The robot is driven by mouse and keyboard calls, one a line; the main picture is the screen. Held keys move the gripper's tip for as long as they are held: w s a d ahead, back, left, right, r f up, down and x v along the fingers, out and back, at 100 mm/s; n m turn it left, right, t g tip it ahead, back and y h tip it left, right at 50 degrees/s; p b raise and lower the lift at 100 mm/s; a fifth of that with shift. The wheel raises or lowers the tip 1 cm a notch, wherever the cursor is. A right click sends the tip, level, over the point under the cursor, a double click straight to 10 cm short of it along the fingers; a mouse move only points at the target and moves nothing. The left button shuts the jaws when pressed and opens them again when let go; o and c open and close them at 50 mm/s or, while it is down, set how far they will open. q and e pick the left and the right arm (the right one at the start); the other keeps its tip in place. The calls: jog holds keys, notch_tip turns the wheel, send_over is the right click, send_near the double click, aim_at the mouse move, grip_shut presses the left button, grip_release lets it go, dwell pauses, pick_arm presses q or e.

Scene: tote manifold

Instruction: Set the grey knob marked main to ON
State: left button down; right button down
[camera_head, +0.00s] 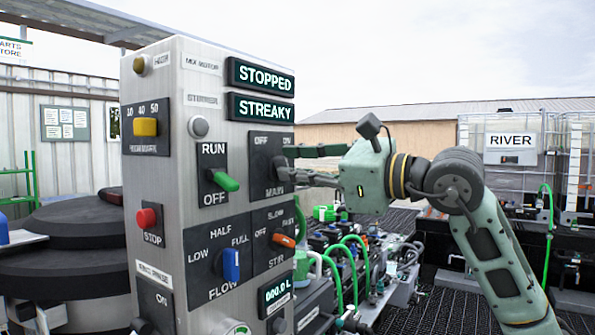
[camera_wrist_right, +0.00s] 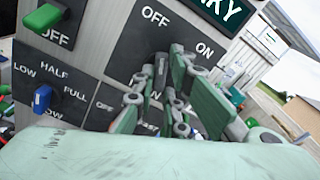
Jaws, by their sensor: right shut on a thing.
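The control panel's dark MAIN plate (camera_head: 262,158) has OFF at its upper left and ON at its upper right. The grey main knob (camera_head: 279,163) shows only in small part, at the fingertips of my right gripper. My right gripper (camera_head: 286,168) reaches in from the right and is shut on the knob. I cannot tell which mark the knob points to. My left gripper is not in view.
Close by on the panel are a green RUN/OFF knob (camera_head: 224,181), a blue FLOW knob (camera_head: 231,264), an orange STIR knob (camera_head: 284,240) and a red STOP button (camera_head: 146,218). Displays above read STOPPED (camera_head: 262,77) and STREAKY (camera_head: 262,107). Green hoses (camera_head: 356,252) stand behind, right of the panel.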

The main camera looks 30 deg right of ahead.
jog(key=m, duration=1.1)
jog(key=shift+r+m, duration=0.1)
jog(key=shift+m, duration=0.3)
dwell(0.3)
jog(key=c, duration=1.8)
grip_release()
jog(key=v, duration=1.2)
